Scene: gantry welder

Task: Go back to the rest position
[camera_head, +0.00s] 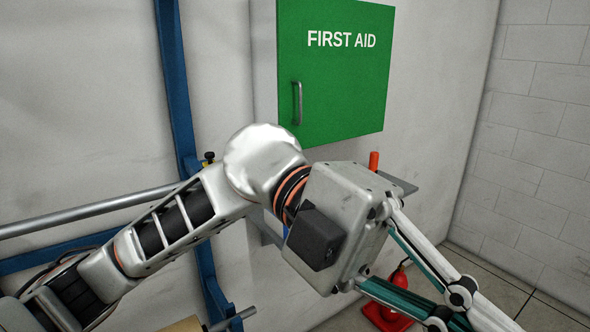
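My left arm comes in from the left and reaches across the middle of the head view. Its gripper (452,306) is at the lower right, pointing down and right. The finger links show, but the fingertips are cut off by the frame edge, so I cannot tell whether it is open or shut. Nothing held shows in the visible part. My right gripper is not in view. The green FIRST AID cabinet (340,85) hangs on the wall behind and above the gripper, with its door closed.
A blue post (172,80) and a metal pipe (90,211) are along the left wall. A grey shelf (398,183) with an orange-red cylinder (374,160) is partly hidden behind the gripper body. A red object (386,317) is on the tiled floor below. The right-hand brick wall (540,120) is bare.

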